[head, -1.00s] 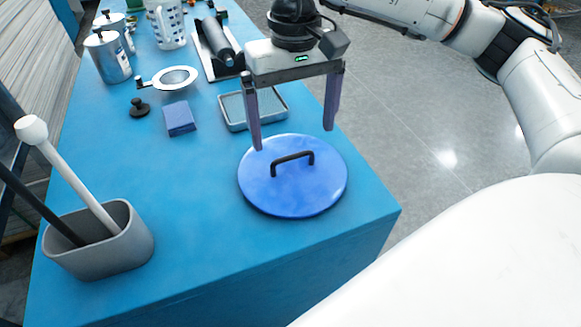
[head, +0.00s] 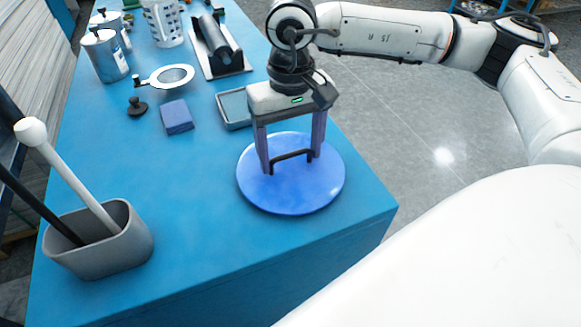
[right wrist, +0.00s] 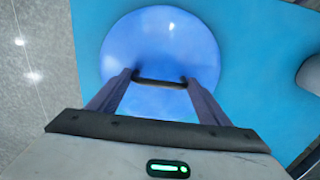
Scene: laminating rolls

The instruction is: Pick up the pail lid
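The pail lid (head: 291,198) is a round blue disc with a black bar handle (head: 291,155), lying flat on the blue table near its right edge. It also shows in the right wrist view (right wrist: 160,40). My right gripper (head: 291,164) points down over the lid, its two fingers at opposite ends of the handle. In the right wrist view the fingers (right wrist: 159,77) appear to press on both handle ends, with the bar spanning between them. No gap under the lid shows. My left gripper is out of view.
A grey bin (head: 100,245) with a white-knobbed stick and a dark stick stands at the front left. A blue block (head: 177,117), a grey tray (head: 233,108), a white ring (head: 172,77) and metal cans (head: 105,58) sit farther back. The table left of the lid is clear.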

